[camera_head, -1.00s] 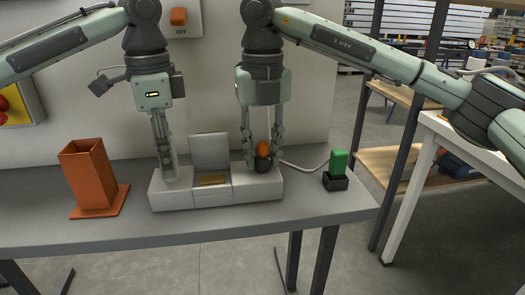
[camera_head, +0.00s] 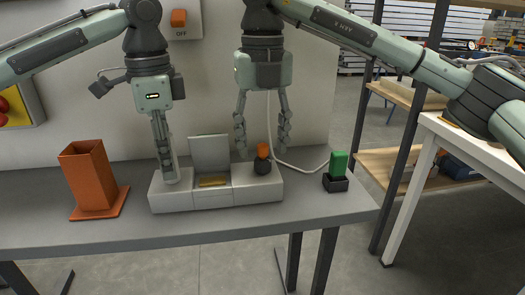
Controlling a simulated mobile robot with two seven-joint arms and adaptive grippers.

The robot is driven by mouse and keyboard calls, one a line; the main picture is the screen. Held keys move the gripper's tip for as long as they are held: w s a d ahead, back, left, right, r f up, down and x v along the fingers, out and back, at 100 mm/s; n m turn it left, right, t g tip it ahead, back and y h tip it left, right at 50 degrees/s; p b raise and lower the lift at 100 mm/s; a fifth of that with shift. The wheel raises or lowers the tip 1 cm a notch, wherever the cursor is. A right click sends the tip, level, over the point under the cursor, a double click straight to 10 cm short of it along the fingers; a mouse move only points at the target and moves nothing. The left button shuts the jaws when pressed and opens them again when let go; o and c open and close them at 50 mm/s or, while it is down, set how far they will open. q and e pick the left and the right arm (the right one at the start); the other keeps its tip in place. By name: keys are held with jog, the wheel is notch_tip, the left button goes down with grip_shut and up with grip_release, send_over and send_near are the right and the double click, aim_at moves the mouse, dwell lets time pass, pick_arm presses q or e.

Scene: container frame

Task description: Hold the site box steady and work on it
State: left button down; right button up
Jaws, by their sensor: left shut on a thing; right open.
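The site box (camera_head: 190,200) is a low light-grey case on the grey bench, with an upright lid (camera_head: 210,153) at its middle. A brass-coloured piece (camera_head: 212,181) lies in the middle bay. A black knob with an orange top (camera_head: 262,160) stands on its right part. My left gripper (camera_head: 170,178) is shut at the left part of the box, on what looks like a light upright piece there. My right gripper (camera_head: 262,150) is open and empty, its fingers spread above and behind the orange-topped knob.
An orange square holder (camera_head: 90,178) stands on the bench at left. A green block (camera_head: 338,163) sits in a black base (camera_head: 335,183) at right, with a white cable near it. An orange switch marked OFF (camera_head: 179,17) is on the wall. The bench front is clear.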

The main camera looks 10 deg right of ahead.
notch_tip(320, 180, up, 9)
jog(key=shift+r, duration=0.15)
dwell(0.4)
pick_arm(q)
jog(key=c, duration=1.2)
grip_release()
jog(key=shift+o, duration=0.2)
